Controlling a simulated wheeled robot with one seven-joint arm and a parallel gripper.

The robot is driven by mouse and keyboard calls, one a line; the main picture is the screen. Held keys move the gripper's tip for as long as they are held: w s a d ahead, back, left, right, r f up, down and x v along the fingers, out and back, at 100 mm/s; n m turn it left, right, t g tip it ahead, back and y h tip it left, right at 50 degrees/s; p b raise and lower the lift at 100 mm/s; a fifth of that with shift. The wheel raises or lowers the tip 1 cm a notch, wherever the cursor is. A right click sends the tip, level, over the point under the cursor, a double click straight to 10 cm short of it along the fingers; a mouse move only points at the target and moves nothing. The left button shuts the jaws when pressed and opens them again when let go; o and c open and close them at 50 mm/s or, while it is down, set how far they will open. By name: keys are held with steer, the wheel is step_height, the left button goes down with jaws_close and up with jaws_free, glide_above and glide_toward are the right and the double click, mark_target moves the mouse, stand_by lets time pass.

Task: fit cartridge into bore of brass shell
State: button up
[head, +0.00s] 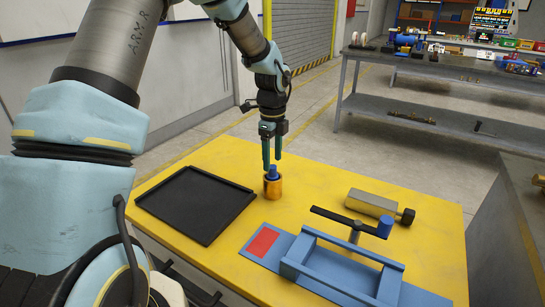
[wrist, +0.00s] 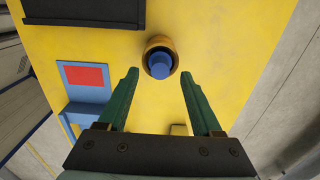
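The brass shell (head: 273,188) stands upright on the yellow table, and it also shows in the wrist view (wrist: 160,43). The blue cartridge (head: 271,172) sits in its bore with its upper end standing above the rim; in the wrist view the cartridge (wrist: 159,67) appears ringed by the brass. How deep it sits is hidden. My gripper (head: 272,165) points down over the shell. In the wrist view my gripper (wrist: 159,74) has its two green fingers wide apart, one on each side of the cartridge, with visible gaps and nothing held.
A black tray (head: 150,202) lies left of the shell. To the right is a blue fixture frame (head: 340,268) with a red patch (head: 261,243) and a black lever ending in a blue knob (head: 385,228). A beige block with a black knob (head: 372,204) lies behind it.

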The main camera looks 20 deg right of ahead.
steer(key=shift+o, duration=0.6)
step_height(320, 180, up, 7)
steer(key=p, duration=0.6)
